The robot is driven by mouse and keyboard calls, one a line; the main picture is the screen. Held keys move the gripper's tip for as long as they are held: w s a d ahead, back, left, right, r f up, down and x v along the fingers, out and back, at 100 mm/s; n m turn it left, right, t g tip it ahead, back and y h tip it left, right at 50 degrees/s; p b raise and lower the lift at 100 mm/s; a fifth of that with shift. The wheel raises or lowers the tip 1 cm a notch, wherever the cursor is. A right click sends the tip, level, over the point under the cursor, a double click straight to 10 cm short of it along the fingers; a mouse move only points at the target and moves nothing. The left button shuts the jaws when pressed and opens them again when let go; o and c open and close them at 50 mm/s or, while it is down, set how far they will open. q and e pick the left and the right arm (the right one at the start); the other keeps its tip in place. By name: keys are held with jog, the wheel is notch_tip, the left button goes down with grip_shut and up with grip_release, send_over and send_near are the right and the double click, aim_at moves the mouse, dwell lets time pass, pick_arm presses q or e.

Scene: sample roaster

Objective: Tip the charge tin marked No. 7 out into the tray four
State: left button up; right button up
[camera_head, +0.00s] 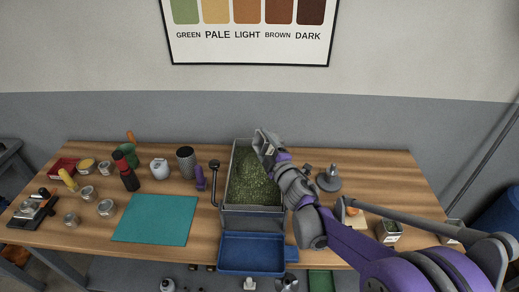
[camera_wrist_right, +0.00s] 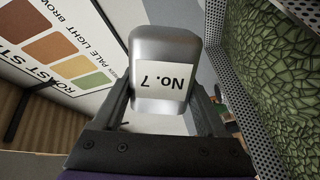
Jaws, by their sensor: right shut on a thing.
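The charge tin (camera_wrist_right: 160,105), silver with a white label reading No. 7, is between the fingers of my right gripper (camera_wrist_right: 165,115) in the right wrist view. The gripper is shut on it. In the head view my right gripper (camera_head: 268,150) holds it at the back right of a grey, mesh-walled tray. That tray holds a layer of green beans (camera_head: 252,183), which also fill the right of the wrist view (camera_wrist_right: 285,80). The tin looks tilted; its mouth and contents are hidden. I see no number on the tray. My left gripper is out of view.
A blue tray (camera_head: 250,253) is in front of the roaster. A teal mat (camera_head: 155,218) lies clear.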

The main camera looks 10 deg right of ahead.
jog(key=shift+d+m, duration=0.2)
jog(key=shift+m, duration=0.7)
jog(key=m, duration=0.1)
jog(key=r+m, duration=0.1)
jog(key=m, duration=0.4)
jog(key=shift+d+r+b, duration=0.15)
jog(key=shift+r+b, duration=0.05)
jog(key=shift+b, duration=0.15)
jog(key=m+b, duration=0.2)
jog(key=m, duration=0.1)
jog(key=m+b, duration=0.1)
jog(key=shift+s+a+f+b, duration=0.15)
jog(key=shift+a+f+b, duration=0.1)
jog(key=shift+f+b, duration=0.15)
jog(key=shift+m+b, duration=0.4)
jog(key=shift+m, duration=0.5)
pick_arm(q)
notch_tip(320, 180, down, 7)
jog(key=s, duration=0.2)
pick_arm(e)
jog(key=shift+r, duration=0.1)
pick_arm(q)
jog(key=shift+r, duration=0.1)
